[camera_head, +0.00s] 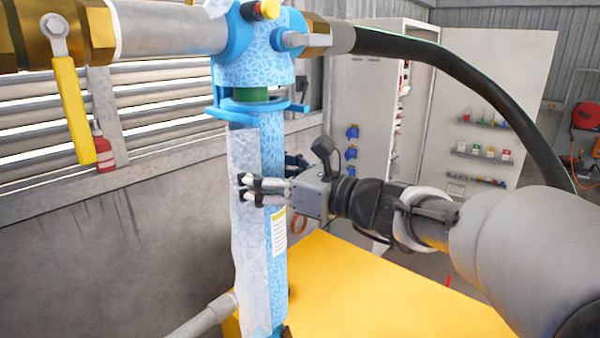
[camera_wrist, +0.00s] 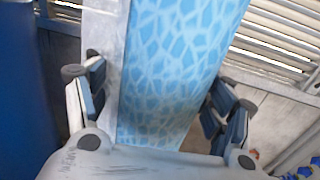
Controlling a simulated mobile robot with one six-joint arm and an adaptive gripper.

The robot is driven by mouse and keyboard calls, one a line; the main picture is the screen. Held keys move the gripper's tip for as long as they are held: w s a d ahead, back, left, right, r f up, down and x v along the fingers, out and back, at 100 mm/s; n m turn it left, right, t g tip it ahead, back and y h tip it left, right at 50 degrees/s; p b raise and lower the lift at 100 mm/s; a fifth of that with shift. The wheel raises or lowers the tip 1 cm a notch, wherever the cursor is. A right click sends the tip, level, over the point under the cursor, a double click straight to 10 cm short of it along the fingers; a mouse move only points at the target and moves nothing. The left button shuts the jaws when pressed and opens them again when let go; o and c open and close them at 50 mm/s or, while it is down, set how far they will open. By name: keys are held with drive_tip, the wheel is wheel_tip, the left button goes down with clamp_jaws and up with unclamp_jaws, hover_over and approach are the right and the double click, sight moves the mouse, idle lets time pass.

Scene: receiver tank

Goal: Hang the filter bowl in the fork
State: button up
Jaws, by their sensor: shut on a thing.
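The filter bowl (camera_head: 272,165) is a long upright blue cylinder with a mottled pattern, a pale strip down its left side and a small label low down. It stands directly below the blue filter head (camera_head: 262,50). A blue collar with side arms, perhaps the fork (camera_head: 235,112), surrounds the bowl's top; a green band (camera_head: 250,95) shows just above it. I cannot tell whether the bowl rests in the collar. My gripper (camera_head: 262,190) is shut around the bowl's upper middle from the right. In the wrist view, the bowl (camera_wrist: 180,70) fills the space between the fingers.
A yellow surface (camera_head: 370,295) lies below on the right, and a grey pipe (camera_head: 205,315) runs near the bowl's foot. A yellow-handled valve (camera_head: 73,110) hangs at upper left. A black hose (camera_head: 440,60) arches over my arm. An open cabinet (camera_head: 375,110) stands behind.

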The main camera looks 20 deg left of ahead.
drive_tip(key=shift+r, duration=0.2)
drive_tip(key=o, duration=1.4)
drive_tip(key=shift+o, duration=1.4)
drive_tip(key=shift+s+d, duration=0.1)
drive_tip(key=shift+s, duration=0.05)
drive_tip(key=shift+o, duration=1.2)
drive_tip(key=shift+f, duration=0.2)
